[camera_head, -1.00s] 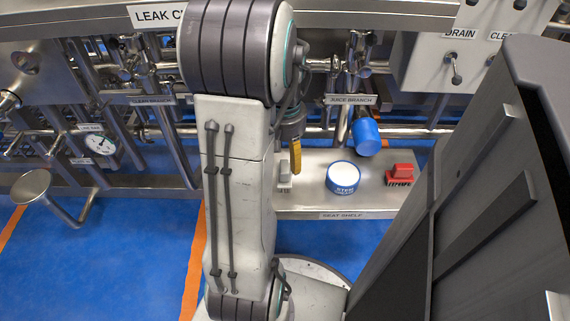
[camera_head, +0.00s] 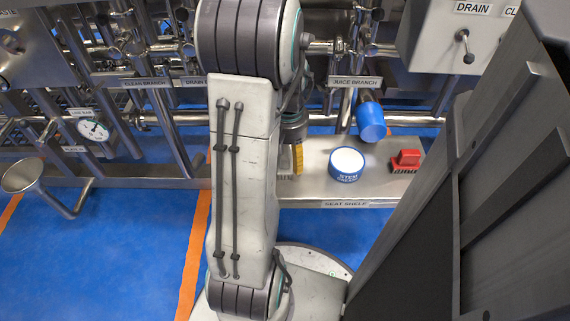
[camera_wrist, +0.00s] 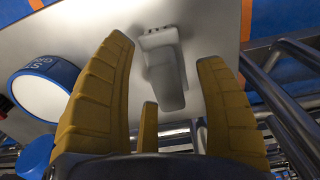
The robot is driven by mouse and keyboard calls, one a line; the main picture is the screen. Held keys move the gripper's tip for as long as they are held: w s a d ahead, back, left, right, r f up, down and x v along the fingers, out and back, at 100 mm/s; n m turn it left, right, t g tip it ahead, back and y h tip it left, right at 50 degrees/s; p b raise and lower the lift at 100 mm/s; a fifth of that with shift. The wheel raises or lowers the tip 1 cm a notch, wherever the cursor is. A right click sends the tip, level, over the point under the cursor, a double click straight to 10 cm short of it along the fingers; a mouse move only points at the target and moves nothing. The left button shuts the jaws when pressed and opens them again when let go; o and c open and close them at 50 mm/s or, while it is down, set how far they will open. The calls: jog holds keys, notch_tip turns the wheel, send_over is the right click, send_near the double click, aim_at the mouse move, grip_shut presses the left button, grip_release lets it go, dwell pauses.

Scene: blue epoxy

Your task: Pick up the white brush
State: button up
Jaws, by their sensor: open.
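The white brush (camera_wrist: 166,72) lies on the steel seat shelf in the wrist view. It has a pale block handle and a wider end with small dark marks at the top. My gripper (camera_wrist: 165,60) has yellow ribbed fingers, spread open on either side of the brush, with nothing held. In the head view my gripper (camera_head: 298,158) points down over the left part of the shelf. The brush is mostly hidden there behind the gripper and my arm.
On the seat shelf (camera_head: 330,191) a blue and white round tub (camera_head: 347,165) and a red brush (camera_head: 405,161) stand to the right of my gripper. A blue cylinder (camera_head: 370,122) hangs above the shelf. Steel pipes run behind. Blue floor (camera_head: 120,240) is open at left.

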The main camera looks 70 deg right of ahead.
aim_at(288, 152)
jog(key=shift+f, duration=0.1)
jog(key=c, duration=1.3)
grip_shut()
jog(key=shift+s+a+r+p, duration=0.1)
jog(key=shift+a+r+p, duration=0.1)
jog(key=shift+r+p, duration=0.4)
notch_tip(288, 152, up, 6)
jog(key=p, duration=0.3)
jog(key=shift+r, duration=0.25)
jog(key=s+a+b, duration=0.2)
jog(key=s+a, duration=0.1)
jog(key=a, duration=0.6)
jog(key=s+a+b, duration=0.2)
jog(key=s+a, duration=0.1)
jog(key=a, duration=0.6)
jog(key=shift+a+f, duration=0.25)
jog(key=shift+f, duration=0.1)
